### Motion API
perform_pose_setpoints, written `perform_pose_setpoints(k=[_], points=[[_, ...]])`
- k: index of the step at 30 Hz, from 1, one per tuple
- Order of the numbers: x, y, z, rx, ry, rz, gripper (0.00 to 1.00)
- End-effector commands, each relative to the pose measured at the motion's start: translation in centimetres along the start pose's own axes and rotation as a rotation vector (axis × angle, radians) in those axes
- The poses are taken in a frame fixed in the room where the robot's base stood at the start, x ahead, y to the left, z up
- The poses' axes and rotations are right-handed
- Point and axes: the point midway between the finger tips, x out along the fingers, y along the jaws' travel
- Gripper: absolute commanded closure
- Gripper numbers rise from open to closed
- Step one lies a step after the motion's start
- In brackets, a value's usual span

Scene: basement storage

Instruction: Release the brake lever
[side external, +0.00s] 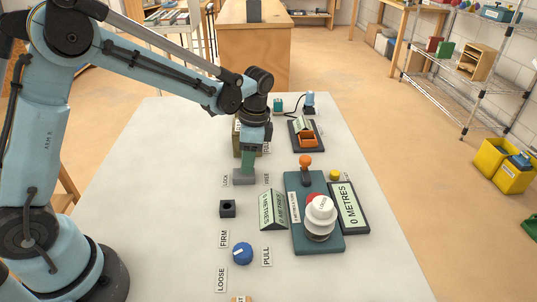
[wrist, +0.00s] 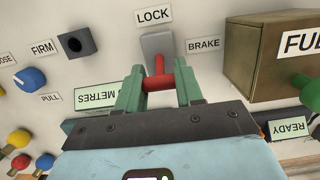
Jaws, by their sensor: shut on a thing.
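The brake lever's red handle (wrist: 158,83) stands on a grey base (wrist: 157,46) in the wrist view, with a LOCK label (wrist: 155,16) above it and a BRAKE label (wrist: 203,45) to its right. My gripper (wrist: 160,80) has its two green fingers on either side of the red handle, shut on it. In the side external view my gripper (side external: 248,160) points down over the grey base (side external: 243,178), between LOCK and FREE labels. The handle is hidden there by the fingers. I cannot tell how far the lever leans.
An olive box (wrist: 262,62) stands close to the right of the lever in the wrist view. A black socket block (side external: 227,208), a blue knob (side external: 242,253) and a METRES sign (side external: 272,209) are nearby. A teal panel (side external: 326,243) carries an orange-topped lever and a white-capped button.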

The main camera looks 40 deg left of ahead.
Motion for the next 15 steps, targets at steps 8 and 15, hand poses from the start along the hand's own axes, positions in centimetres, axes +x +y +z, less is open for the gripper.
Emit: perform_pose_setpoints(k=[8,15], points=[[0.22,-0.04,-1.18,0.002,-0.199,-0.002,0.94],[0.24,-0.03,-1.32,-0.002,-0.245,-0.003,0.95]])
